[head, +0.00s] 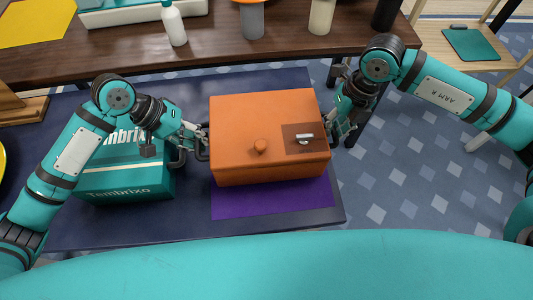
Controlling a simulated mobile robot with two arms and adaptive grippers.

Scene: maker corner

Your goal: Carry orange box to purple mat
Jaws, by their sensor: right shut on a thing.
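The orange box (240,120) is a large closed box with a round knob (260,147) and a brown patch bearing a small pale item on top. It is over the purple mat (270,200), whose front strip shows below it. I cannot tell whether the box touches the mat. My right gripper (334,138) is shut on the box's right side. My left gripper (200,142) is at the box's left side; its fingers are partly hidden, so I cannot tell whether they grip.
A teal box (125,180) marked Tembrixo stands on the dark table (280,230), left of the orange box and under my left arm. A brown bench (110,52) behind holds a white bottle (174,24) and cups. Patterned floor (410,190) lies to the right.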

